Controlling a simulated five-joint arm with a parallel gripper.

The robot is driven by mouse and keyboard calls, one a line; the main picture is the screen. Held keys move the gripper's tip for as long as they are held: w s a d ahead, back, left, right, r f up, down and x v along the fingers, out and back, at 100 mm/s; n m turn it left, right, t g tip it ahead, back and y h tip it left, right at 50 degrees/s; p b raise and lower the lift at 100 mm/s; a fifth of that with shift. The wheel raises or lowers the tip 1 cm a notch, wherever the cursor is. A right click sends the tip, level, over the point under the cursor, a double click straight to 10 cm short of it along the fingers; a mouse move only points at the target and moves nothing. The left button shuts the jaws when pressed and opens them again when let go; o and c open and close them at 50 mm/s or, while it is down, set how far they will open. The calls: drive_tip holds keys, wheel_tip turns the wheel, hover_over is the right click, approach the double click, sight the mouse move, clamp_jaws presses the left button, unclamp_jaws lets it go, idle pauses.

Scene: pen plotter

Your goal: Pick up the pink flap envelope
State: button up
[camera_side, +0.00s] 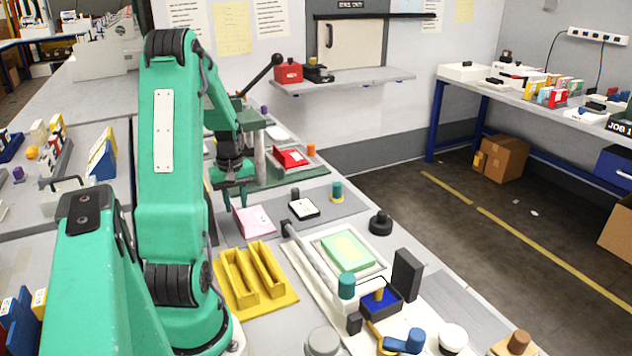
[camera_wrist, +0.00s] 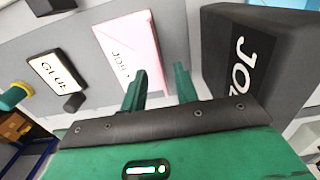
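The pink flap envelope (camera_side: 256,221) lies on the grey table, just right of and below my gripper in the side view. In the wrist view the envelope (camera_wrist: 128,48) shows a pale face with lettering that starts "JO" and pink flap lines. My gripper (camera_side: 235,204) hangs pointing down above the table. The fingertips appear over the envelope's lower right edge. I cannot tell the height between them.
A black block (camera_wrist: 250,25) with a "JO" label stands right of the fingers in the wrist view. A small glue pad (camera_side: 303,208) sits right of the envelope. A yellow slotted rack (camera_side: 283,302) is in front. A red item (camera_side: 291,157) lies behind on a green board.

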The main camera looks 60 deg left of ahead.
sight(238, 214)
drive_tip(key=shift+f, duration=0.15)
drive_tip(key=shift+w+f, duration=0.1)
drive_tip(key=shift+f, duration=2.35)
clamp_jaws()
